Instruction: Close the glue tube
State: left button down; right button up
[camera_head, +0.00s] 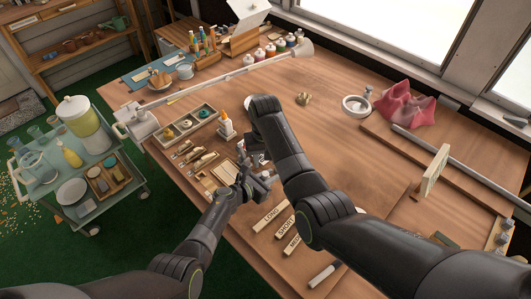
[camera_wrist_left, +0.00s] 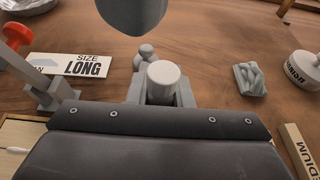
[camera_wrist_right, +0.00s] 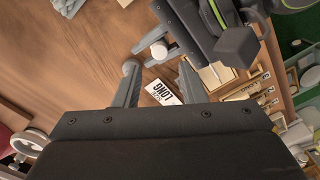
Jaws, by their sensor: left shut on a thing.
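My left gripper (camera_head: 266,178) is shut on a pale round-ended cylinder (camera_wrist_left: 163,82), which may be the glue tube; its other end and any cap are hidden. The cylinder also shows as a white knob in the right wrist view (camera_wrist_right: 158,50). My right gripper (camera_wrist_right: 157,70) is open, with nothing visibly held between its fingers. It hangs above the table close to the left gripper, its fingers beside the cylinder but apart from it. A white bottle with an orange tip (camera_head: 226,127) stands upright to the left of both grippers in the head view.
Labelled cards, including a "LONG" card (camera_wrist_left: 83,66), lie near the grippers. A grey twisted lump (camera_wrist_left: 250,79) and a round white lidded thing (camera_wrist_left: 301,69) are nearby. A compartment tray (camera_head: 187,125) lies to the left. The wooden table (camera_head: 320,125) is largely clear beyond.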

aim_at(266, 173)
jog(key=n, duration=0.3)
jog(key=shift+r, duration=0.15)
jog(key=n, duration=0.5)
jog(key=shift+r, duration=0.2)
jog(key=n, duration=0.6)
jog(key=shift+r, duration=0.25)
jog(key=n, duration=0.5)
jog(key=shift+r, duration=0.2)
jog(key=n, duration=0.3)
jog(key=shift+r, duration=0.15)
jog(key=n, duration=0.7)
jog(key=shift+r, duration=0.25)
jog(key=shift+f, duration=0.1)
jog(key=shift+f, duration=3.9)
